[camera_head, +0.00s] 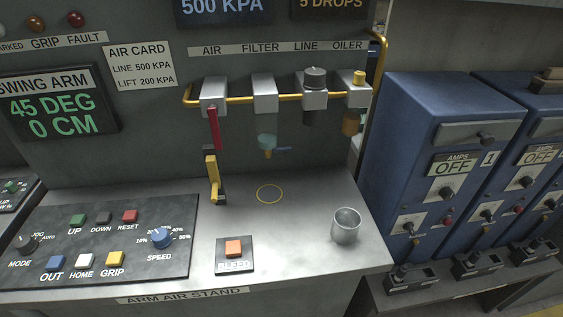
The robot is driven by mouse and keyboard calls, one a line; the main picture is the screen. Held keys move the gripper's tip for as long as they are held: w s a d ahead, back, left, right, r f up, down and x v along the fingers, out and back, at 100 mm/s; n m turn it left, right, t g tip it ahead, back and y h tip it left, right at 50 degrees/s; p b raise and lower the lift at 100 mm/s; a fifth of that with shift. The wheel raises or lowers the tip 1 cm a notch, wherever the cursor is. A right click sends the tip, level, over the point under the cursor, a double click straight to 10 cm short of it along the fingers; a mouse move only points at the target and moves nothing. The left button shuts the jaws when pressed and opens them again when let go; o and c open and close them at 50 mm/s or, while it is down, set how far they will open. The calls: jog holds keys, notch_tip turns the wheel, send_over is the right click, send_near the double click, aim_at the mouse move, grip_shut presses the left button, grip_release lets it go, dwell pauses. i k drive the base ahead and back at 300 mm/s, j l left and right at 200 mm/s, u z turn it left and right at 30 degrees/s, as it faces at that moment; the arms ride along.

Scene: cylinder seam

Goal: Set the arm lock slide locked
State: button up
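No part in view is labelled as the arm lock slide, so I cannot tell whether it shows. A yellow upright piece (211,178) with a dark foot stands on the bench below a red handle (215,129). The red handle hangs down from the block marked AIR (213,92). I cannot tell what the yellow piece is. The SWING ARM display (55,106) reads 45 DEG and 0 CM.
The bench holds a button panel (100,242) at left, an orange BLEED button (233,247) at front and a metal cup (346,226) at right. Blue AMPS cabinets (430,150) stand to the right.

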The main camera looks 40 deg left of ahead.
aim_at(213, 171)
jog(key=i+l, duration=1.35)
jog(key=i, duration=0.15)
jog(key=u, duration=0.4)
jog(key=i+l+u, duration=0.1)
jog(key=u, duration=0.3)
jog(key=l+u, duration=0.15)
jog(key=u, duration=0.3)
jog(key=i+l+u, duration=0.1)
jog(key=u, duration=1.4)
